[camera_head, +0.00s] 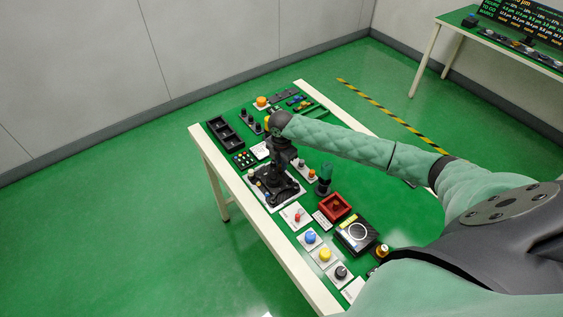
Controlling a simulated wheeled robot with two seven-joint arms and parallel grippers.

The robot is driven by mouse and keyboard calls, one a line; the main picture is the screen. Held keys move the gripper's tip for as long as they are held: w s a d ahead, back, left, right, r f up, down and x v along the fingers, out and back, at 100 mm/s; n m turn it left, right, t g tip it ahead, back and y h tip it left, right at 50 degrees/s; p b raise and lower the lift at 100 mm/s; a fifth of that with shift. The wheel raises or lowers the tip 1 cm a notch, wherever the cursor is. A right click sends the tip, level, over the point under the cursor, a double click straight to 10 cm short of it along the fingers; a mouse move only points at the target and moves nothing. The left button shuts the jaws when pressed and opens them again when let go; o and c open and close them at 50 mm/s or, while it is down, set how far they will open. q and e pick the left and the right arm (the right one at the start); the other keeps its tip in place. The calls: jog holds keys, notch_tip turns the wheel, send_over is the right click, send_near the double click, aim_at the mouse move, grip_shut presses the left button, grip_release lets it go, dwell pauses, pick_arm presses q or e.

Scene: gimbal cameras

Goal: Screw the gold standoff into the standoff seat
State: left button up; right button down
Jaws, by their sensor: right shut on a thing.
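My right gripper (280,174) points down over a black gimbal assembly (272,189) on a white plate (291,200), near the middle of the green-topped table. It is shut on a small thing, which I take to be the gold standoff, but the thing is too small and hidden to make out. I cannot tell whether it touches the standoff seat. The seat is not distinct among the black parts under the gripper. My left gripper is not in view.
A black compartment tray (226,135) lies at the far left of the table. A green-handled tool (325,177), a red tray (335,207) and a black device with a round dial (357,233) stand right of the plate. Blue (310,237) and yellow knobs (325,255) line the front edge.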

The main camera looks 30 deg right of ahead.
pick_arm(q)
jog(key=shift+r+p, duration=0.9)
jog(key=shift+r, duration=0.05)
pick_arm(e)
jog(key=shift+m, duration=0.8)
jog(key=c, duration=1.3)
grip_release()
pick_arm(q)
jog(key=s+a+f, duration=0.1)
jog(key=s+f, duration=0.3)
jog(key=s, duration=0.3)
pick_arm(e)
jog(key=shift+r, duration=0.3)
notch_tip(320, 180, up, 6)
jog(key=b, duration=0.3)
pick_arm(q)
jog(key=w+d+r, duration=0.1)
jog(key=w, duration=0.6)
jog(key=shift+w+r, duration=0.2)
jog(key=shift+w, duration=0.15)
pick_arm(e)
jog(key=shift+r, duration=0.6)
